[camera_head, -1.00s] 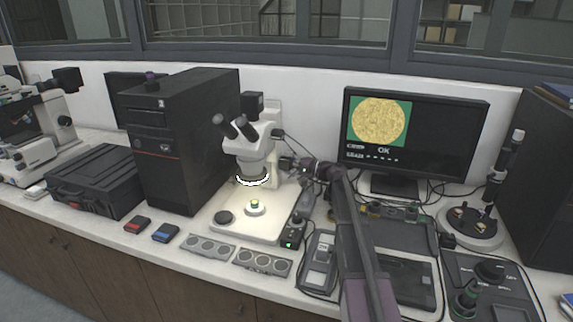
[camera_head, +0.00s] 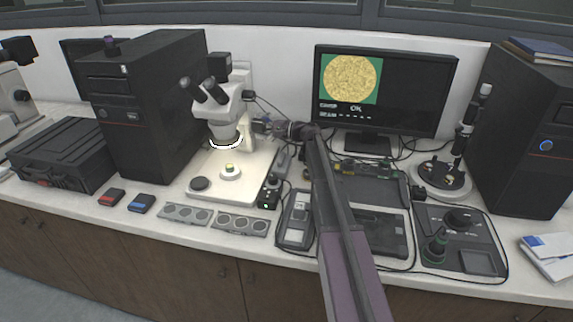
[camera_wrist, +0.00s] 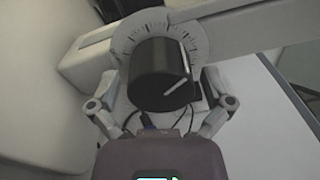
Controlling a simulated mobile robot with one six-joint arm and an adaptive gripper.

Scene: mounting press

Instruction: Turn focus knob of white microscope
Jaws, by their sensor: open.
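The white microscope (camera_head: 222,108) stands on its pale base plate, with a lit ring under its head and a small sample (camera_head: 229,169) below. Its focus knob (camera_wrist: 160,74) is a black cylinder with a white pointer line, in front of a graduated dial, in the wrist view. The pointer slants toward the upper right. My gripper (camera_wrist: 157,100) is open, with one finger on each side of the knob. I cannot tell whether the fingers touch it. In the head view my gripper (camera_head: 262,126) is at the right side of the microscope column, and the knob is hidden there.
The monitor (camera_head: 385,92) behind my arm shows a round gold picture and "OK". A black computer tower (camera_head: 150,105) stands left of the microscope. Trays of discs (camera_head: 242,223), a handheld device (camera_head: 296,218) and cables crowd the bench front.

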